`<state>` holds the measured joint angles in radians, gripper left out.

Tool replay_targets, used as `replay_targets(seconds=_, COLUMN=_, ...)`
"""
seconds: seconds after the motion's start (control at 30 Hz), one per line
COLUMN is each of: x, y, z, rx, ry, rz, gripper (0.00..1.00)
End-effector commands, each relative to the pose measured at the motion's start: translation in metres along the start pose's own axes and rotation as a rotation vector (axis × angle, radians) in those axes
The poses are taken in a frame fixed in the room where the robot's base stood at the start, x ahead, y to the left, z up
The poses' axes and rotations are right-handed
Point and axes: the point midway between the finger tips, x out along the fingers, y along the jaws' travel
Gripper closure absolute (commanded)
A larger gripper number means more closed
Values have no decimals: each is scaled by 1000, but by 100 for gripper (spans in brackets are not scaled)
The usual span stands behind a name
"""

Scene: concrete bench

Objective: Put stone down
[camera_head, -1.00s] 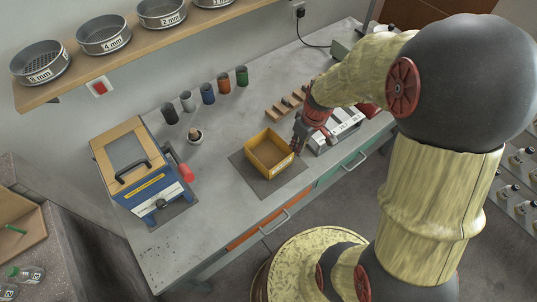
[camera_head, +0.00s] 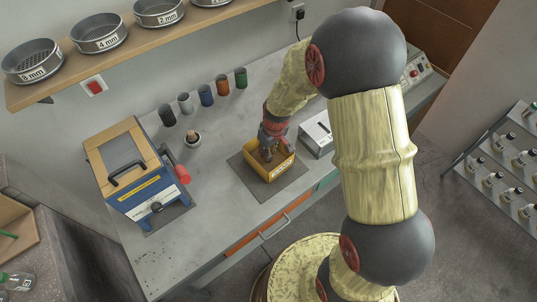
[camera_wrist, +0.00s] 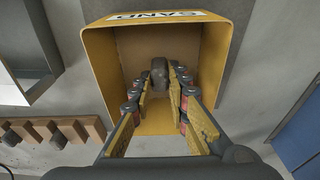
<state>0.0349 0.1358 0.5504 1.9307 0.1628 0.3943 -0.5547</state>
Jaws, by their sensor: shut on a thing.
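My gripper (camera_head: 267,147) reaches down into the yellow box (camera_head: 283,165) on the bench. In the wrist view its fingers (camera_wrist: 161,88) are closed on a small dark grey stone (camera_wrist: 160,70) at their tips. The yellow box also shows in the wrist view (camera_wrist: 103,62), with a white label reading SAND on its rim and a bare brown inside. The stone is over or inside the box. I cannot tell whether it touches the bottom. In the head view the stone is hidden by the gripper.
The box stands on a dark mat (camera_head: 292,179). A blue and wood machine (camera_head: 137,170) with a red handle stands left. A wooden rack (camera_wrist: 50,130) lies nearby.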

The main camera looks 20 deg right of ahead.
Motion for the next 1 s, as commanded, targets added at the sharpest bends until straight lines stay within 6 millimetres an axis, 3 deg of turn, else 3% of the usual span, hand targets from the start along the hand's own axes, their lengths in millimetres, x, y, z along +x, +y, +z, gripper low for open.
replay_targets(seconds=0.07, x=10, y=0, z=2, rx=1, ry=0, rz=0, gripper=100)
replay_targets(seconds=0.43, x=13, y=0, z=2, rx=0, ry=2, rz=1, gripper=100)
replay_targets(seconds=0.47, x=13, y=0, z=2, rx=0, ry=1, rz=1, gripper=83)
replay_targets(seconds=0.5, x=12, y=0, z=2, rx=0, ry=1, rz=1, gripper=80)
replay_targets(seconds=0.77, x=12, y=0, z=2, rx=0, ry=1, rz=1, gripper=66)
replay_targets(seconds=1.0, x=12, y=0, z=2, rx=0, ry=1, rz=1, gripper=65)
